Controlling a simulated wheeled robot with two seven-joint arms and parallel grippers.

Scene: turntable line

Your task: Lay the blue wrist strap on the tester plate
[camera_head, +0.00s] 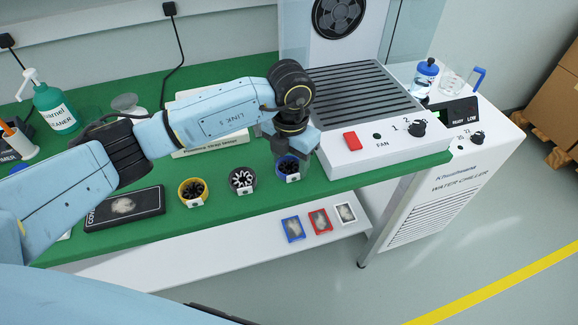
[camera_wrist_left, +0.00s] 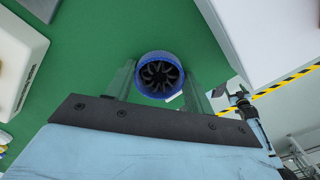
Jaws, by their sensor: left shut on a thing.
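The blue wrist strap (camera_head: 288,170) is a blue ring with a dark spoked inside and a small white tag, near the front edge of the green bench. My left gripper (camera_head: 290,156) points down over it, shut on it. In the left wrist view the strap (camera_wrist_left: 150,64) shows between the two fingers (camera_wrist_left: 161,84). I cannot tell whether it still touches the bench. A white device with lettering on its front (camera_head: 210,148) stands behind my left arm, which hides much of it. A black plate with a pale patch (camera_head: 130,207) lies at the left front. My right gripper is not in view.
A yellow ring (camera_head: 193,192) and a grey ring (camera_head: 242,181) sit left of the blue strap. A white fan unit (camera_head: 385,148) with a red button stands close on the right. Blue, red and white small trays (camera_head: 293,229) lie on the lower shelf.

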